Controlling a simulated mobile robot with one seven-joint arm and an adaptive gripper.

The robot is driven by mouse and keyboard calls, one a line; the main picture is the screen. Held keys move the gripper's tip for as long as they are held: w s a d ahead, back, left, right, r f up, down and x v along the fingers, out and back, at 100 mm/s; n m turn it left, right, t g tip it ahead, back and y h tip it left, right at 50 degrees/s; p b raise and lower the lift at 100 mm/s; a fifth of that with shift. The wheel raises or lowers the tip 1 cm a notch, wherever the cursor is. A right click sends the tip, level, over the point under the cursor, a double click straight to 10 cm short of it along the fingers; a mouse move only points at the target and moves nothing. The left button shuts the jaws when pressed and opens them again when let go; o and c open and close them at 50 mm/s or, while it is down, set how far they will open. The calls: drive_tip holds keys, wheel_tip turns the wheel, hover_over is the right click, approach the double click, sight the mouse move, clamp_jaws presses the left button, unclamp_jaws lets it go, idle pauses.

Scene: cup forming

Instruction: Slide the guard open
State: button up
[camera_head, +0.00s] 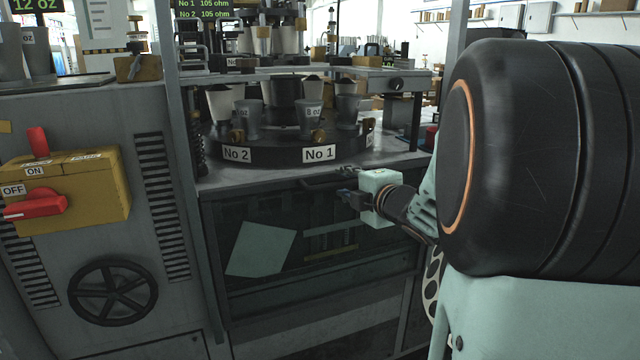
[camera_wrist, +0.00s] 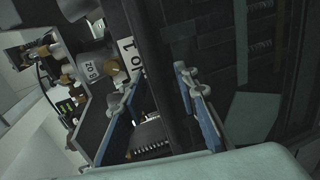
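The guard (camera_head: 300,240) looks like a dark, see-through framed panel at the front of the machine, below the table edge. A dark handle-like bar (camera_head: 335,178) runs along its top edge. My gripper (camera_head: 345,196) is at the right part of that top edge, reaching in from the right. In the wrist view my gripper (camera_wrist: 157,85) has its two blue fingers apart, one on each side of a long dark bar (camera_wrist: 165,60). A gap shows beside the bar, so the fingers do not look closed on it. Whether they touch it is unclear.
A round turntable (camera_head: 285,150) with cups and labels No 1 and No 2 stands on the table above the guard. A grey cabinet (camera_head: 95,225) with a yellow switch box (camera_head: 95,185) and handwheel (camera_head: 112,292) is left. A post (camera_head: 180,120) stands between.

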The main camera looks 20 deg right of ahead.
drive_tip(key=shift+r, duration=0.15)
wheel_tip(320, 180, up, 10)
drive_tip(key=shift+f, duration=0.1)
idle(0.5)
